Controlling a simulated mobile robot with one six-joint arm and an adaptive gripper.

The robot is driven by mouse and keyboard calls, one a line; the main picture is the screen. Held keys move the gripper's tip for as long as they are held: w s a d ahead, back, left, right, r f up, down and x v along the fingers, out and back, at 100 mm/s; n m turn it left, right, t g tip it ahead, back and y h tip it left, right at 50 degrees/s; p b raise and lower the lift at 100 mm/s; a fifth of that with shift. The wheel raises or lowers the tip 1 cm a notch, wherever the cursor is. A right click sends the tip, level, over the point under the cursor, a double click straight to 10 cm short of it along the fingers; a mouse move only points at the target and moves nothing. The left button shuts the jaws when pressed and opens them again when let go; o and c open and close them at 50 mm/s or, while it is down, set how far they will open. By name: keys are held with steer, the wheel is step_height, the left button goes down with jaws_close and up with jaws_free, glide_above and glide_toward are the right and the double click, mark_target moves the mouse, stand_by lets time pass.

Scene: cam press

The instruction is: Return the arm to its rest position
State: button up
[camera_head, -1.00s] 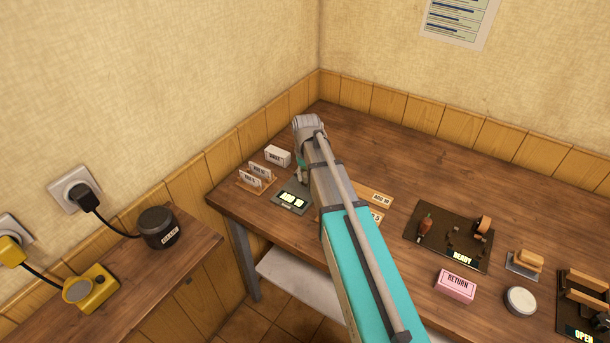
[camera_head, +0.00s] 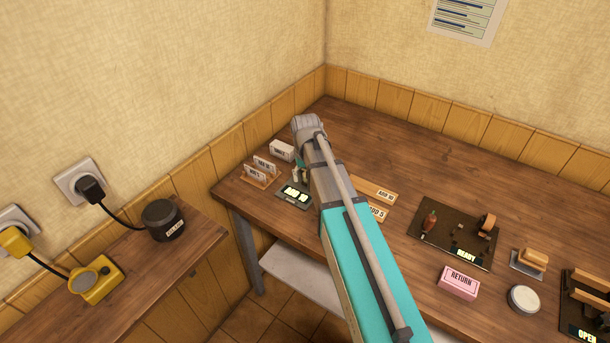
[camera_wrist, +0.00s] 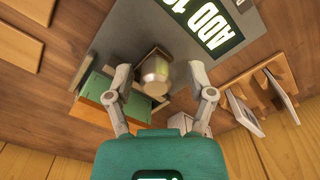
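My arm reaches from the lower middle of the head view out over the left end of the wooden table. Its wrist end covers most of my gripper there. In the wrist view my gripper (camera_wrist: 163,90) has its two fingers spread wide apart. A small metallic cylinder (camera_wrist: 155,70) shows between and beyond the fingers, with no visible contact. It is by a grey plate (camera_wrist: 120,45) with a lit display reading "ADD 1…" (camera_wrist: 207,30); the rest is cut off. A green and orange block (camera_wrist: 97,98) lies beside the left finger.
On the table (camera_head: 370,135) are a card rack (camera_head: 262,178), a white box (camera_head: 282,150), a "READY" tray (camera_head: 485,255), a pink "RETURN" box (camera_head: 459,282), a round white tin (camera_head: 524,298) and an "OPEN" fixture (camera_head: 575,318). A side counter (camera_head: 150,275) stands left. The table's back is clear.

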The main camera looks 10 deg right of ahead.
stand_by(0.3)
steer(key=s+r+p, duration=0.1)
steer(key=s, duration=0.4)
steer(key=s+d+r+p, duration=0.1)
steer(key=s+r+p, duration=0.1)
steer(key=s, duration=0.3)
steer(key=s+r+p, duration=0.1)
steer(key=s, duration=0.5)
steer(key=shift+d+r+p, duration=0.35)
steer(key=shift+d+r, duration=0.05)
stand_by(0.7)
